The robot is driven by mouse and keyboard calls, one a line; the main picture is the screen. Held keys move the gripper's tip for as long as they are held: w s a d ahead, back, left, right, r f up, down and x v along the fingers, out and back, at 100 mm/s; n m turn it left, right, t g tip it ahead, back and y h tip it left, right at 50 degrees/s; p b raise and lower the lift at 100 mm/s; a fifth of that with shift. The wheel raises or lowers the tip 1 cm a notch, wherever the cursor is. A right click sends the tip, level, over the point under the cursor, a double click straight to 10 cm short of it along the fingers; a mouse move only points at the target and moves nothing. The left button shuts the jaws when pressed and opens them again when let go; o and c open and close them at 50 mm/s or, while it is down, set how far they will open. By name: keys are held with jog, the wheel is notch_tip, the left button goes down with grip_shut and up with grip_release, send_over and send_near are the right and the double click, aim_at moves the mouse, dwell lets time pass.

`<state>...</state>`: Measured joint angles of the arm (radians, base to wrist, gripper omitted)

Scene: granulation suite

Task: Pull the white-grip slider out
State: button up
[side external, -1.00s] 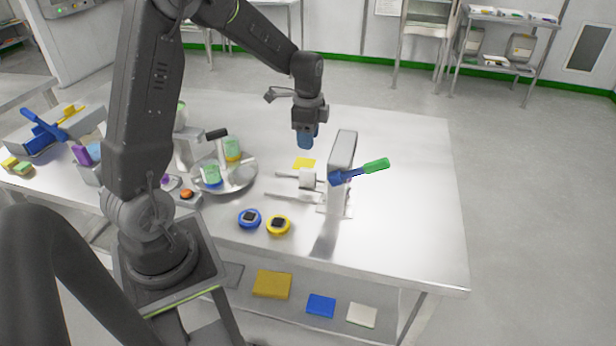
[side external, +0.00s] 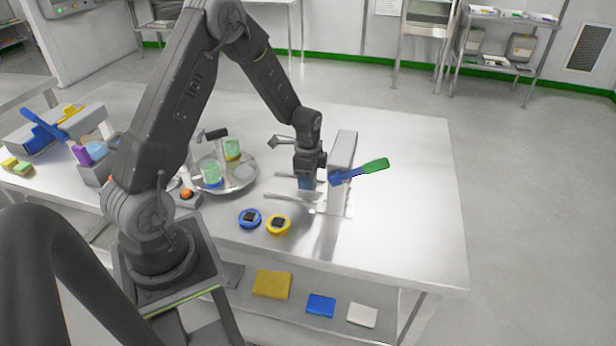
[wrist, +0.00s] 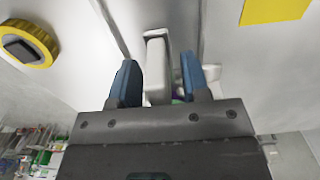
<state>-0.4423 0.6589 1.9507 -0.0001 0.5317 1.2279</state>
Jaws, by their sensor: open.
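The white grip (wrist: 156,52) of the slider shows in the wrist view as a pale upright bar between my two blue fingers, with a gap on each side. Thin metal rails (side external: 285,197) run to the upright grey housing (side external: 341,152). In the side view my gripper (side external: 306,184) is down at the rails, just left of the housing, and hides the white grip. In the wrist view my gripper (wrist: 158,64) is open around the grip, and I see no contact.
A blue lever with a green handle (side external: 375,165) sticks out rightward from the housing, close to my gripper. A steel tray (side external: 240,180) with green-filled beakers stands to the left. Blue (side external: 249,218) and yellow (side external: 278,225) round timers lie in front. The table's right side is clear.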

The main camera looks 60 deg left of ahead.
jog(key=shift+c, duration=0.3)
grip_shut()
jog(key=s+a, duration=0.6)
dwell(0.4)
jog(key=shift+o, duration=0.3)
grip_release()
jog(key=shift+w+r, duration=0.1)
jog(key=shift+r, duration=0.05)
